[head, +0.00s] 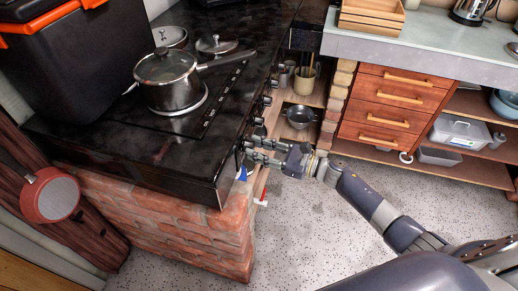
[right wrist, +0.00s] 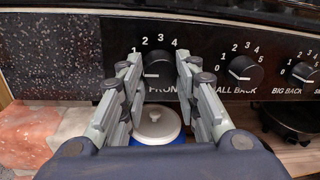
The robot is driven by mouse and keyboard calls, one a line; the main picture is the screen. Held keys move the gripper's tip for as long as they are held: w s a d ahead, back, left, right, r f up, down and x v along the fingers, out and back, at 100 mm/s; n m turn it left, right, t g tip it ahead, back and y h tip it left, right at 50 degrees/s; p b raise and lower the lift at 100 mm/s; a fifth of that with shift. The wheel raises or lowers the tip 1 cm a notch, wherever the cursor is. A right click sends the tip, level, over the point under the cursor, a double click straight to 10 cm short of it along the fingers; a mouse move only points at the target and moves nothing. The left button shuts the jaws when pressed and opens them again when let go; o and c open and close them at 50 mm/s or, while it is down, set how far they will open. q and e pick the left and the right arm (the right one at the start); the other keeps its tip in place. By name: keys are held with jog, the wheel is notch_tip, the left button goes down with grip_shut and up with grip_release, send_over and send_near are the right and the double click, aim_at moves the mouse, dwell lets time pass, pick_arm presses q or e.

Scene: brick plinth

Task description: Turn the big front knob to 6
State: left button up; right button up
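A black knob (right wrist: 157,66) with a label reading "FRON" sits on the stove's front panel in the right wrist view; the rest of the label is hidden by my fingers. Numbers 1 to 4 show above it, and its white mark points to the lower left, near the low end of the scale. My right gripper (right wrist: 158,82) is open, with one finger on each side of this knob; I cannot tell whether they touch it. In the head view my right gripper (head: 252,151) is at the stove's front edge. My left gripper is not in view.
The small back knob (right wrist: 246,69) and big back knob (right wrist: 303,74) are to the right. A white round lid (right wrist: 156,124) lies below the panel. A lidded pot (head: 170,80) stands on the black stove (head: 110,145). Wooden drawers (head: 393,100) are at the right; the speckled floor is open.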

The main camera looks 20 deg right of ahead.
dwell(0.3)
jog(key=m, duration=0.4)
jog(key=shift+r, duration=0.1)
jog(key=m+g, duration=0.1)
jog(key=m, duration=0.3)
jog(key=shift+w+d+m+g+y, duration=0.1)
jog(key=shift+m+g+y, duration=0.3)
jog(key=shift+m, duration=3.8)
jog(key=shift+w+d+m+g+y, duration=0.1)
jog(key=shift+m+g+y, duration=0.3)
jog(key=shift+m, duration=3.8)
jog(key=shift+w+m+g+y, duration=0.1)
jog(key=shift+m+g+y, duration=0.25)
jog(key=shift+m, duration=3.85)
